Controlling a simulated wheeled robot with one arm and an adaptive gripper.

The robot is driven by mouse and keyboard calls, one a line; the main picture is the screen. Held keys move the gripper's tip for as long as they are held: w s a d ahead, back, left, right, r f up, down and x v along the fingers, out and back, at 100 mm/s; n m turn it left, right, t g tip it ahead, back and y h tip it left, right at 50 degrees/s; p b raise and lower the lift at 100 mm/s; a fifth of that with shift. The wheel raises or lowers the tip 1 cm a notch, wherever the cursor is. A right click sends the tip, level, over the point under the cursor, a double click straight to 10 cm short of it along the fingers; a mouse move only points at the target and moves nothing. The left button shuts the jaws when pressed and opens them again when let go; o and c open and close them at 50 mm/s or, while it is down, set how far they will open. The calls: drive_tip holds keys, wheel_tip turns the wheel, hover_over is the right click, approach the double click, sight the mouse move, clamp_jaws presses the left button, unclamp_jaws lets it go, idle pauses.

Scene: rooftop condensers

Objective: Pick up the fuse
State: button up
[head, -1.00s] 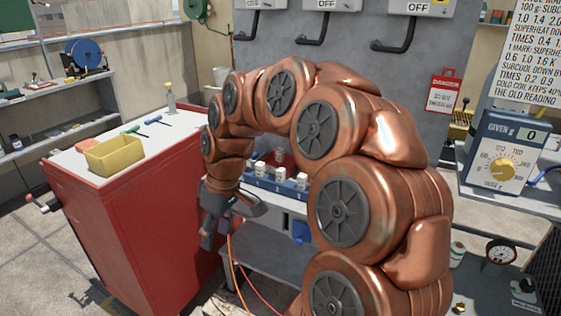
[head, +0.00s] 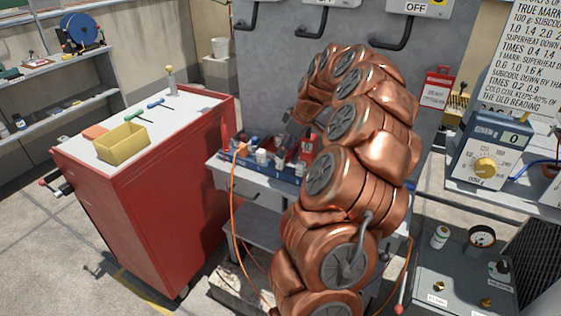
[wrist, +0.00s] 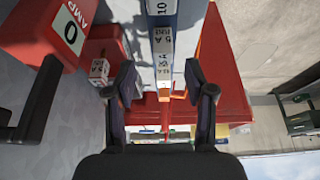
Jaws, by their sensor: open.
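My gripper (wrist: 161,84) is open, with a finger on each side of that row and nothing clearly held. I cannot tell how far the fingertips are from the fuses. In the head view my gripper (head: 290,134) is over the bench, partly hidden by my arm.
A red meter marked AMP (wrist: 60,32) stands left of the fingers in the wrist view, with a red and white block (wrist: 99,70) beside it. An orange cable (head: 233,195) hangs at the bench's left end. The red cabinet (head: 150,210) stands left.

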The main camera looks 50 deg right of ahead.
drive_tip(key=shift+p+x, duration=0.65)
drive_tip(key=shift+x, duration=1.85)
drive_tip(key=shift+a, duration=0.15)
clamp_jaws()
drive_tip(key=shift+r+b, duration=0.45)
drive_tip(key=shift+r, duration=1)
drive_tip(key=shift+s+r, duration=0.1)
drive_tip(key=shift+r, duration=0.25)
drive_tip(key=s+a+b, duration=0.1)
drive_tip(key=s+a, duration=0.3)
drive_tip(key=s, duration=0.3)
drive_tip(key=s+a+r+b, duration=0.1)
drive_tip(key=s+a+b, duration=0.1)
drive_tip(key=s, duration=0.5)
drive_tip(key=shift+a, duration=0.85)
drive_tip(key=shift+r, duration=0.15)
drive_tip(key=c, duration=0.7)
unclamp_jaws()
clamp_jaws()
